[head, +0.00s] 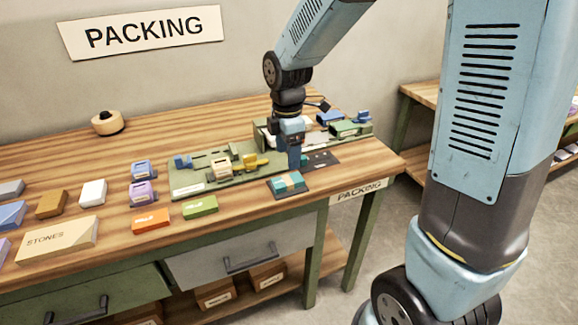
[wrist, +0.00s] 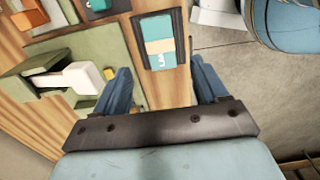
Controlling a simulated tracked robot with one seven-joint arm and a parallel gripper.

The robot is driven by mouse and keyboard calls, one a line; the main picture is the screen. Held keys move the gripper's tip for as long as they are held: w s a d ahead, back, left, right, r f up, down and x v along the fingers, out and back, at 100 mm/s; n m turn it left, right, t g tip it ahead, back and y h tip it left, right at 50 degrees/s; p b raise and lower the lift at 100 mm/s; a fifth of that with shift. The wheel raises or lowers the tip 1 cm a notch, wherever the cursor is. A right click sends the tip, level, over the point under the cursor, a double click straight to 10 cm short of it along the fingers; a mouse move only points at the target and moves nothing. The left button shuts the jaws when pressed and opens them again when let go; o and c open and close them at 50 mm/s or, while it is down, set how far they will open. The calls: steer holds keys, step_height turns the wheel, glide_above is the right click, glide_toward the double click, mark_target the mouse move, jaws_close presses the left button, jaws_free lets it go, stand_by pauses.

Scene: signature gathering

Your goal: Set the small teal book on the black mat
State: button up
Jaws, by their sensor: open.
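The small teal book (head: 288,181) with a cream and orange band lies flat on a black mat (head: 274,190) near the table's front right edge. In the wrist view, the book (wrist: 160,45) lies within the dark mat (wrist: 138,37), whose border shows around it. My gripper (head: 295,160) is just behind and above the book in the head view. In the wrist view, my gripper (wrist: 160,66) has its fingers spread wide and empty, with the book showing beyond the gap. The fingers look apart from the book.
A green board (head: 215,183) with small items lies left of my gripper. A second dark mat (head: 322,160) is behind and to the right. Orange (head: 151,221) and green (head: 200,207) boxes lie at the front. The floor drops away right of the table.

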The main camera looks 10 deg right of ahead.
steer(key=s+d+r+m+t, duration=0.1)
steer(key=s+d+r+m, duration=0.2)
steer(key=d+r+m, duration=0.3)
steer(key=s+d+r+m+t, duration=0.2)
steer(key=s+d+r+m, duration=0.15)
steer(key=r, duration=0.35)
steer(key=s+d+r+m+t, duration=0.2)
steer(key=s+d+r+m, duration=0.2)
steer(key=s+d+m, duration=0.3)
steer(key=s+m, duration=0.3)
steer(key=m, duration=0.1)
steer(key=shift+s+r+m+t, duration=0.2)
steer(key=shift+s+m+t, duration=0.1)
steer(key=shift+s+m, duration=0.05)
